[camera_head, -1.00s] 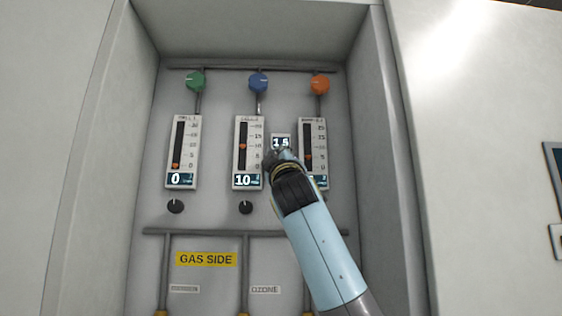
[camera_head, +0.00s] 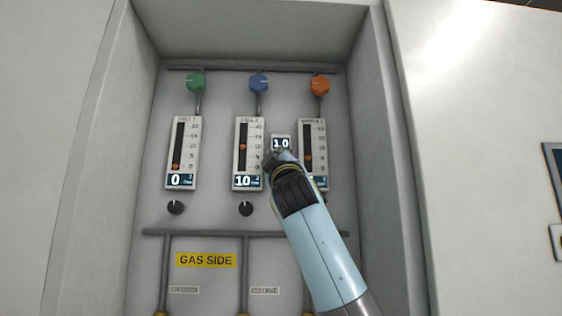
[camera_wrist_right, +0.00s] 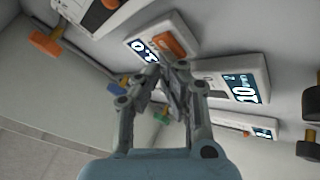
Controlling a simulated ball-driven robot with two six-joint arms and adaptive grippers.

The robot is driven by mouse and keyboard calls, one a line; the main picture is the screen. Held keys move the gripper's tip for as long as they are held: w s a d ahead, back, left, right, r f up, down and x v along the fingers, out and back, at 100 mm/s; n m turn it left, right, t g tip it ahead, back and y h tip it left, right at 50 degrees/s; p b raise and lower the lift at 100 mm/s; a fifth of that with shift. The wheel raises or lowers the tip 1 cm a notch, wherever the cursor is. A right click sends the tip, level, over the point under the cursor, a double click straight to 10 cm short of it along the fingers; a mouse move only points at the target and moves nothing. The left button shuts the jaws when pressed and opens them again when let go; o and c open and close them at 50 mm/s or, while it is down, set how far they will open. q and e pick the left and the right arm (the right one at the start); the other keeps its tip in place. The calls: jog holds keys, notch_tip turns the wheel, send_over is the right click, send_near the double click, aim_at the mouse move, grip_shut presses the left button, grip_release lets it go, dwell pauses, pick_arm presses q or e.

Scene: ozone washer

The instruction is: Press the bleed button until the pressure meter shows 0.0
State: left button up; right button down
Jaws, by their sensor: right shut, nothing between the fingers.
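The pressure meter (camera_head: 281,143) is a small display between the middle and right flow meters in the head view, and it reads 1.0. It also shows, turned over, in the right wrist view (camera_wrist_right: 142,51). Beside its display is an orange-brown button (camera_wrist_right: 172,45), likely the bleed button; in the head view my gripper hides it. My right gripper (camera_head: 281,157) is shut and empty, just below the meter. In the wrist view its fingertips (camera_wrist_right: 175,70) are close to the button; I cannot tell whether they touch it. My left gripper is not in view.
The left flow meter (camera_head: 183,153) reads 0, the middle one (camera_head: 248,153) reads 10, and the right one (camera_head: 314,140) is partly behind my arm. Green (camera_head: 195,82), blue (camera_head: 258,83) and orange (camera_head: 320,85) knobs sit above. Recess walls flank the panel.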

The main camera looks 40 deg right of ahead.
jog(key=shift+s+a, duration=0.25)
jog(key=shift+s, duration=0.25)
jog(key=s+a, duration=0.1)
jog(key=s+p, duration=0.1)
jog(key=s+a+p, duration=0.1)
jog(key=s, duration=0.1)
jog(key=shift+s+a, duration=0.1)
jog(key=shift+a, duration=0.2)
dwell(0.7)
